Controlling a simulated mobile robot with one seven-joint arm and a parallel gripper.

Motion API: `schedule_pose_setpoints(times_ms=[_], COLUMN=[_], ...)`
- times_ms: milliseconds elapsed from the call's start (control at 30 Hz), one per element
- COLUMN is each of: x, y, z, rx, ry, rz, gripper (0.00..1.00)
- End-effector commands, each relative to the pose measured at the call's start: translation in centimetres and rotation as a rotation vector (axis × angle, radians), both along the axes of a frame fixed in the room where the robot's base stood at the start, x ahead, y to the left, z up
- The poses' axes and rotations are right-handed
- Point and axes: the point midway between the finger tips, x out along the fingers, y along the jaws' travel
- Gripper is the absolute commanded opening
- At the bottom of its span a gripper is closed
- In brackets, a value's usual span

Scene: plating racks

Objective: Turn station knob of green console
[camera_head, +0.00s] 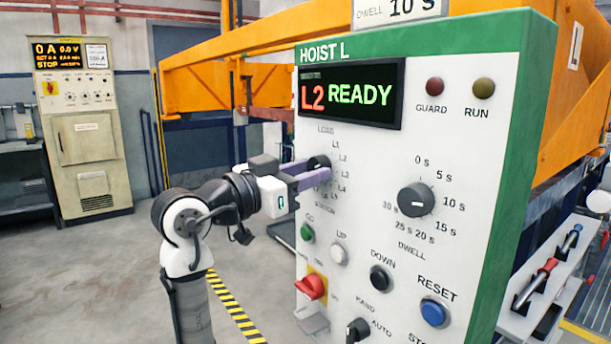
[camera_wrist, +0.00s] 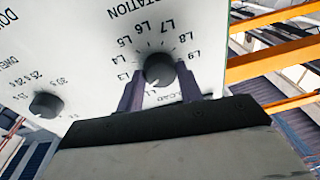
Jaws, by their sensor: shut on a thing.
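The green-edged console (camera_head: 525,130) has a white face marked HOIST L. Its display (camera_head: 350,95) reads "L2 READY". The black station knob (camera_head: 318,162) is on the left of the face, ringed by labels, and is partly hidden by my fingers. In the wrist view the station knob (camera_wrist: 159,68) shows upside down between my two purple fingers, with labels such as L5 to L9 around it. A small pale mark is at its lower edge; its exact setting is unclear. My gripper (camera_head: 315,172) is shut on the station knob, one finger on each side.
The dwell knob (camera_head: 416,200), red switch (camera_head: 311,287), DOWN button (camera_head: 380,278) and blue RESET button (camera_head: 435,312) share the face. A beige cabinet (camera_head: 80,130) stands far left. Orange beams (camera_head: 200,90) run behind. The floor at left is open.

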Motion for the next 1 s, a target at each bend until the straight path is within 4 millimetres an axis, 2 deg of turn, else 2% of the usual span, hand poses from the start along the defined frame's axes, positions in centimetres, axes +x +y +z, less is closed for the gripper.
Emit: schedule_pose_setpoints(times_ms=[300,333,467,800,1000], x=[0.0,0.0,0.0,-0.2,-1.9], y=[0.0,0.0,0.0,0.2,2.4], z=[0.0,0.0,0.0,-0.1,-0.5], rx=[0.001,0.001,0.000,-0.001,-0.001], ry=[0.001,0.001,0.000,0.001,0.000], rz=[0.000,0.000,0.000,0.001,0.004], gripper=[0.14,0.40,0.57,0.58,0.58])
